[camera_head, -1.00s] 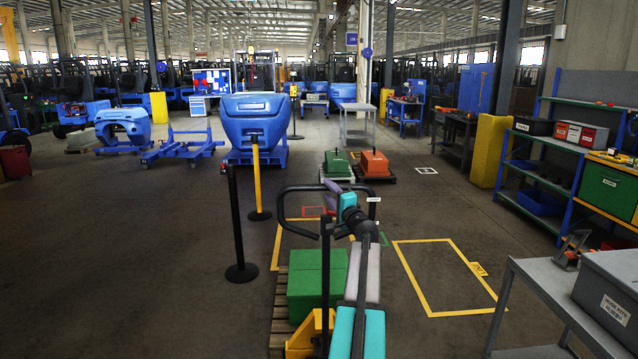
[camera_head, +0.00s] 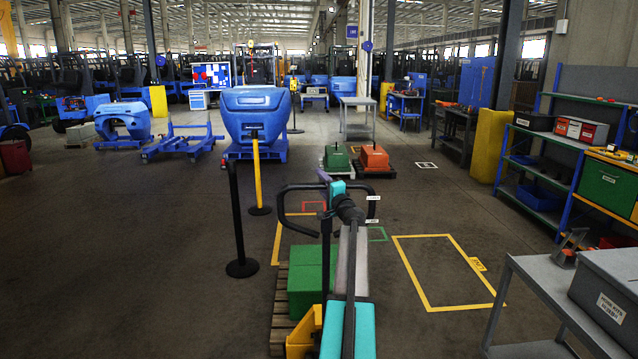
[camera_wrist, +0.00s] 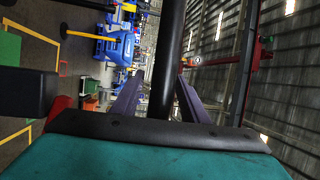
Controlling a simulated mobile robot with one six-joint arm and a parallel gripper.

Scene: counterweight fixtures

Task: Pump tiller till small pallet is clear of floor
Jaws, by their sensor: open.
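The tiller (camera_head: 283,208) is a black loop handle on a dark upright, standing near upright in front of me. It rises from a yellow pallet truck (camera_head: 302,335). My gripper (camera_head: 327,181) is at the top bar of the loop. In the wrist view a black bar runs between the two purple fingers of my gripper (camera_wrist: 160,76). The fingers stand apart on either side of it, open. The small wooden pallet (camera_head: 279,325) carries a green block (camera_head: 304,293). My arm hides its right side. Whether it touches the floor cannot be told.
A black post (camera_head: 237,225) and a yellow post (camera_head: 257,180) stand to the left. A yellow floor outline (camera_head: 427,310) lies clear to the right. A grey bench (camera_head: 530,290) with a grey box (camera_head: 610,285) is at the near right. Green and orange weights (camera_head: 374,158) sit beyond.

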